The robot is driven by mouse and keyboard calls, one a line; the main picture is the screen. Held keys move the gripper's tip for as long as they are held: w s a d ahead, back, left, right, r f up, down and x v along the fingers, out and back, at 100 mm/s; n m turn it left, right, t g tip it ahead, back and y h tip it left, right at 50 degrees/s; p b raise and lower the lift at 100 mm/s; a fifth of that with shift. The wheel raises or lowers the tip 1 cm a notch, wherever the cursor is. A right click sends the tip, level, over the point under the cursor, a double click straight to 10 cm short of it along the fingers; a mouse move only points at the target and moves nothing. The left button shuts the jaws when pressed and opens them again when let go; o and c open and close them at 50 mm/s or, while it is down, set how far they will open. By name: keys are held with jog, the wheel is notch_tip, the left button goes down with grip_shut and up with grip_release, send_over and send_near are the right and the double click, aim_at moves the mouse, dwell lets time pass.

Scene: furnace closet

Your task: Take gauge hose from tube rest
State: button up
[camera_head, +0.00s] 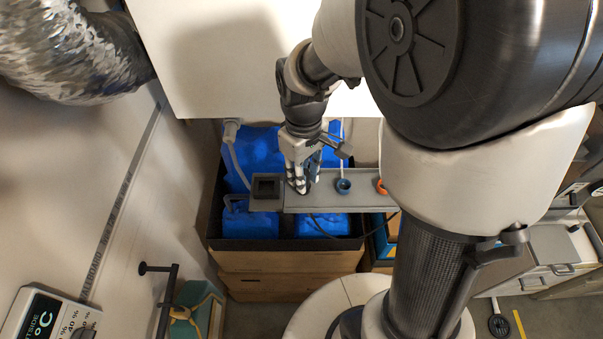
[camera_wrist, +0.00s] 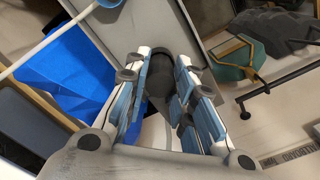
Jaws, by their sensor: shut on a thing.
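My gripper (camera_head: 299,186) is over the left part of a grey tray-like tube rest (camera_head: 322,199), its fingers pointing down at it. In the wrist view, the two blue-padded fingers of my gripper (camera_wrist: 162,72) are closed around a dark cylindrical piece, which I take to be the gauge hose end (camera_wrist: 159,86). It stands at the grey rest surface (camera_wrist: 205,20); whether it is still seated there is hard to tell. In the head view my fingers mostly hide it. A blue-ringed tube end (camera_head: 343,186) and an orange-ringed one (camera_head: 381,187) sit further right on the rest.
A dark square box (camera_head: 267,187) adjoins the rest's left end. Blue containers (camera_head: 252,225) stand in a dark bin below and behind. A white cabinet (camera_head: 225,60) overhangs my gripper. A thin dark cable (camera_head: 330,234) hangs below the rest. A teal case (camera_head: 197,310) is at lower left.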

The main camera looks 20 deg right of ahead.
jog(key=shift+c, duration=0.7)
jog(key=shift+r, duration=0.15)
